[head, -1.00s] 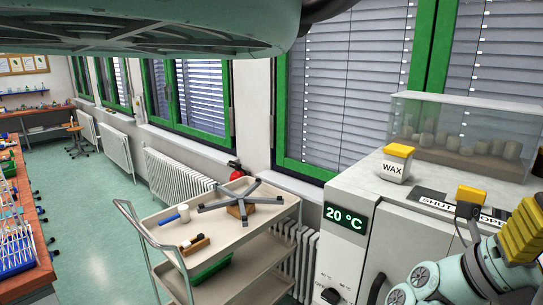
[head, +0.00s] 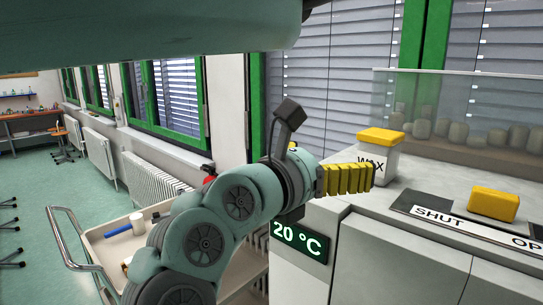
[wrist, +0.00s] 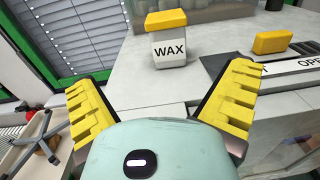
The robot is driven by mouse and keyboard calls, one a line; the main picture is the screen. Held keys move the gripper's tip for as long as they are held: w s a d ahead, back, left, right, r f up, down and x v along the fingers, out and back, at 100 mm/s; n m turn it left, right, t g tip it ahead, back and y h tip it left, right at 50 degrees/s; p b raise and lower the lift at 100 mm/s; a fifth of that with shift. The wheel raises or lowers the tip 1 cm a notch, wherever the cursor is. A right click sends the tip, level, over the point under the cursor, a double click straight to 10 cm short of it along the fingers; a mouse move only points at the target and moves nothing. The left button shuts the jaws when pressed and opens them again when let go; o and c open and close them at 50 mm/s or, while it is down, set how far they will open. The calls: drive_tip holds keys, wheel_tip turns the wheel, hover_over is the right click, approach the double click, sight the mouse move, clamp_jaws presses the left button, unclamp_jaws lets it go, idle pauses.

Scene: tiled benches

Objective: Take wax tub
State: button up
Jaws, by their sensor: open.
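The wax tub (head: 380,158) is a white tub with a yellow lid and the label "WAX". It stands upright on the grey top of the cabinet, and it also shows in the wrist view (wrist: 168,46), ahead of the fingers. My gripper (head: 372,176) reaches in from the left in the head view, and its yellow fingers overlap the tub's lower left part there. In the wrist view my gripper (wrist: 165,97) has its two yellow fingers wide apart with nothing between them. The tub lies beyond the fingertips, roughly midway between them.
A yellow slider block (head: 493,204) sits by the "SHUT/OPEN" strip (head: 470,228), right of the tub. A clear case (head: 460,95) with several jars stands behind it. A "20 °C" display (head: 298,241) is on the cabinet front. A trolley (head: 90,235) stands at the left.

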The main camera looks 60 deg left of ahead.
sight(373, 146)
drive_tip(key=w+p, duration=0.2)
drive_tip(key=w, duration=0.1)
drive_tip(key=w+p, duration=0.2)
drive_tip(key=w+a+p, duration=0.1)
drive_tip(key=w+p, duration=0.1)
drive_tip(key=w, duration=0.1)
drive_tip(key=shift+w+r, duration=0.3)
drive_tip(key=shift+w+a+f+p, duration=0.1)
drive_tip(key=shift+w+p, duration=0.15)
drive_tip(key=shift+w, duration=0.1)
drive_tip(key=shift+w+a+f+p, duration=0.1)
drive_tip(key=shift+w+p, duration=0.15)
drive_tip(key=shift+w, duration=0.1)
drive_tip(key=shift+w+d+r+p, duration=0.15)
drive_tip(key=shift+w+p, duration=0.35)
drive_tip(key=shift+p, duration=0.3)
drive_tip(key=w+p, duration=0.1)
drive_tip(key=p, duration=0.1)
drive_tip(key=w+p, duration=0.2)
drive_tip(key=shift+w+a, duration=0.2)
drive_tip(key=shift+w, duration=0.05)
drive_tip(key=shift+w+f, duration=0.3)
drive_tip(key=shift+w, duration=0.1)
drive_tip(key=shift+c, duration=0.3)
drive_tip(key=c, duration=1.2)
